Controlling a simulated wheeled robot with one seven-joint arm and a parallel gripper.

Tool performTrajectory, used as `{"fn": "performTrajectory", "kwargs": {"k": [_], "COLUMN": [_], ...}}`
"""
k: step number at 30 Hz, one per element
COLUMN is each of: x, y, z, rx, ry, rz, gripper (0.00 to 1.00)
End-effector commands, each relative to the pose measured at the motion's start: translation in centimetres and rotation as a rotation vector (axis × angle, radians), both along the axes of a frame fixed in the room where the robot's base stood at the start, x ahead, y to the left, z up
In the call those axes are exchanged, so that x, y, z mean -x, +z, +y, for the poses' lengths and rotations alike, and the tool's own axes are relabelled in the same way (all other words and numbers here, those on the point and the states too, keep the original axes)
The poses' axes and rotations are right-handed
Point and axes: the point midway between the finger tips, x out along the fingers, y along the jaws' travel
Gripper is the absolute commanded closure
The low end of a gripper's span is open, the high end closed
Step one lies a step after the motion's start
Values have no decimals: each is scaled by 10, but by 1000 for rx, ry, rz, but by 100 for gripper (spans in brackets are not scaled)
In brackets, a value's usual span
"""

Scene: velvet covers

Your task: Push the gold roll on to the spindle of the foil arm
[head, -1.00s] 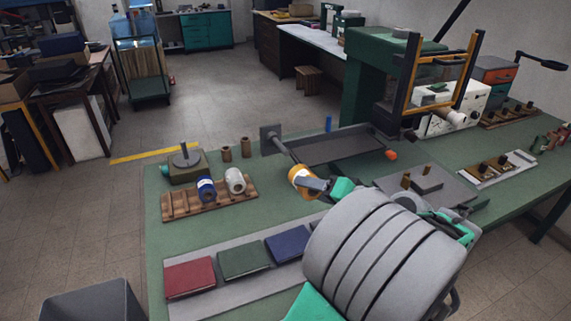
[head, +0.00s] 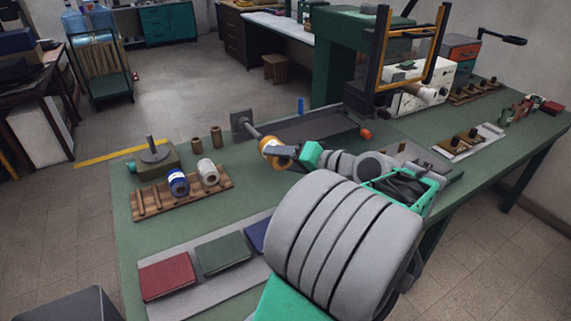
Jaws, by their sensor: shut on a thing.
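The gold roll (head: 271,147) has a white band and is at the near end of the grey spindle (head: 257,133). The spindle sticks out from the dark square plate of the foil arm (head: 240,122) towards me. The rod runs up to the roll's far face and lines up with it. How much of the rod is inside the roll is hidden. My gripper (head: 280,152) is shut on the roll from the near right side. Its fingertips are partly hidden by the roll, and my arm covers the bench below and right of it.
A wooden rack (head: 210,190) holds a blue roll (head: 178,182) and a white roll (head: 208,172) to the left. A dark tray (head: 310,128) lies behind the spindle. Red and green books (head: 166,276) lie on a grey board in front. The green press stands at the back right.

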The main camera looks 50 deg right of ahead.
Motion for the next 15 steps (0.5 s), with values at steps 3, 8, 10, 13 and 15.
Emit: {"fn": "performTrajectory", "kwargs": {"k": [3,8,10,13,15], "x": [-8,-17,-21,-24,-24], "y": [-1,-2,-2,-1,-1], "z": [-1,-4,-5,-7,-7], "rx": [0,0,0,1,1], "ry": [2,1,2,0,0], "rz": [-1,0,-1,-1,-1], "gripper": [100,100,100,100,100]}}
